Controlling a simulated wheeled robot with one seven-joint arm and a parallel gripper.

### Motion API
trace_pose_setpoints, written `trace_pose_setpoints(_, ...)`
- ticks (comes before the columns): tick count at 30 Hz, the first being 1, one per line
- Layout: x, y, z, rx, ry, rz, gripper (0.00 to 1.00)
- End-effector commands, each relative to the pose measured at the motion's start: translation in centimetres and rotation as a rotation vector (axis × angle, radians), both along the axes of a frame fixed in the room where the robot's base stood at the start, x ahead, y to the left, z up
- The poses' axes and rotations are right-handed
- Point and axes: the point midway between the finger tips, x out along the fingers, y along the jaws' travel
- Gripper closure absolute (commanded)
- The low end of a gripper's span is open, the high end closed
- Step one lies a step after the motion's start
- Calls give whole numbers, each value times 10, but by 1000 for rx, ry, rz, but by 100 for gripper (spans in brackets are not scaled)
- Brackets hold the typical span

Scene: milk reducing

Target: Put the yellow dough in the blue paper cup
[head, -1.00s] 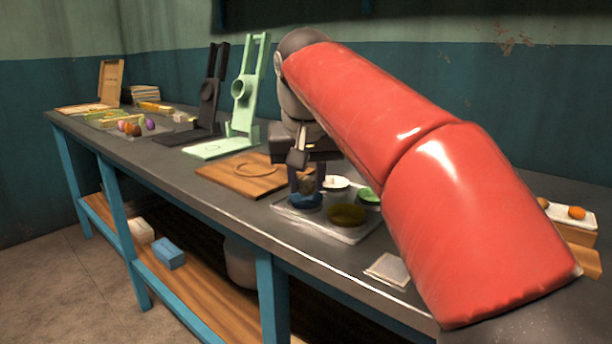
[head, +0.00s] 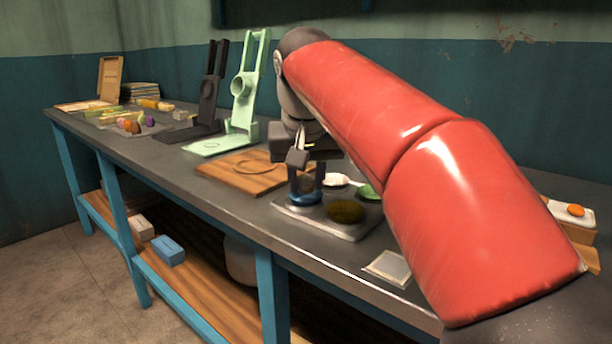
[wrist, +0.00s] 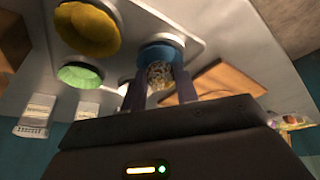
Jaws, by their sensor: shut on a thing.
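The blue paper cup (head: 304,199) stands on the metal tray, at its left side; it also shows in the wrist view (wrist: 160,52). My gripper (head: 306,187) points down right over this cup, its fingertips at the rim. In the wrist view my gripper (wrist: 160,92) is shut on a small speckled tan-grey lump (wrist: 159,75), which is at the cup's mouth. The lump looks greyish in shadow, so I cannot tell whether it is the yellow dough. Whether it touches the cup's bottom is hidden.
A wooden board (head: 222,178), a green press (head: 241,110) and a black press (head: 208,105) stand left. A small pale square (head: 388,268) lies near the front edge.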

Motion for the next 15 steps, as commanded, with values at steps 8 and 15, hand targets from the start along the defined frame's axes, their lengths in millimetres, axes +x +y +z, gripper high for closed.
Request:
trace_pose_setpoints(8, 0, 0, 0, 0, 0, 0, 60)
trace_pose_setpoints(15, 0, 0, 0, 0, 0, 0, 45)
